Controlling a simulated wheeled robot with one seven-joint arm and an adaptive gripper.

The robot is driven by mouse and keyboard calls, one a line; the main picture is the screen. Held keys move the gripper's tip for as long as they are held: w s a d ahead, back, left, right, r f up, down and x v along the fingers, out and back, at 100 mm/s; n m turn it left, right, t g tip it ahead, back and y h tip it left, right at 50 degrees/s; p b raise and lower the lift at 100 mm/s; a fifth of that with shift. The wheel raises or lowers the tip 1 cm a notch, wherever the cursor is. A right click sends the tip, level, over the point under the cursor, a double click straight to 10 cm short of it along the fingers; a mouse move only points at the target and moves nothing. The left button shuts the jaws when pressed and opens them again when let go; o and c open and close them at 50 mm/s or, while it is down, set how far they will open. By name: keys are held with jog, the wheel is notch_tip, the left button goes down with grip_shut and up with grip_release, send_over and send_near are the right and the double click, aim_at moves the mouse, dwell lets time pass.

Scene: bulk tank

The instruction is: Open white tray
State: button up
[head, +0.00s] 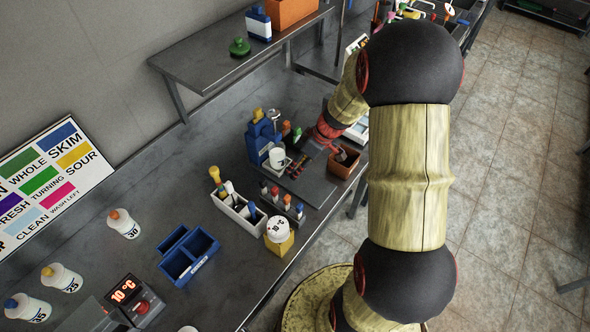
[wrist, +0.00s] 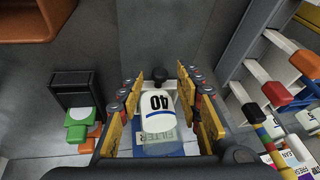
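A white open-topped tray (head: 238,211) stands on the steel bench in the head view, with brushes and bottles upright in it. Part of another white tray-like object (head: 358,132) shows beside my arm, mostly hidden. In the wrist view, my gripper (wrist: 163,100) has its yellow fingers spread apart. Gaps show beside the bottle; contact cannot be told. In the head view my gripper cannot be made out clearly around my arm.
A blue divided bin (head: 188,258) and a brown box (head: 345,162) stand on the bench. A wall shelf (head: 225,68) holds a green item and an orange box. In the wrist view, a white rack (wrist: 240,95) with coloured items lies to the right and a green block (wrist: 80,125) left.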

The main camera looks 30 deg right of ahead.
jog(key=shift+x, duration=0.85)
jog(key=shift+r, duration=0.1)
jog(key=c, duration=0.3)
grip_shut()
